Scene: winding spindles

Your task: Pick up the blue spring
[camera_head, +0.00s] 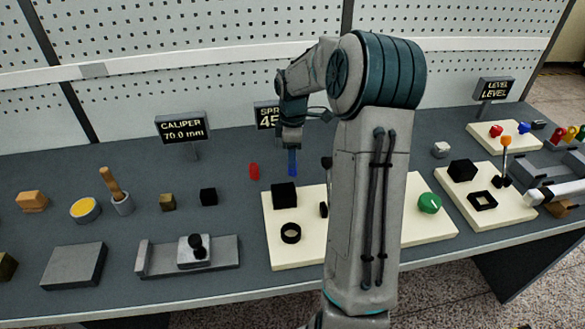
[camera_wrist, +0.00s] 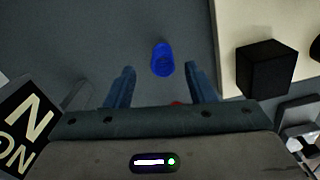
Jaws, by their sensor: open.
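The blue spring (camera_wrist: 162,60) is a short bright blue coil on the dark grey table, seen in the wrist view. It lies ahead of the gap between the two blue fingers of my gripper (camera_wrist: 160,70), roughly centred, with clear space on both sides. My gripper is open and empty. In the head view, my gripper (camera_head: 292,160) hangs over the table behind the cream board. A red piece (camera_wrist: 177,103) shows partly between the fingers, close to the palm.
A cream board (camera_head: 277,240) with a black block (camera_head: 284,195) and a black ring (camera_head: 291,233) stands in front of my gripper. A red piece (camera_head: 254,171) stands to its left. A sign (camera_head: 268,116) stands behind. My arm hides part of the board.

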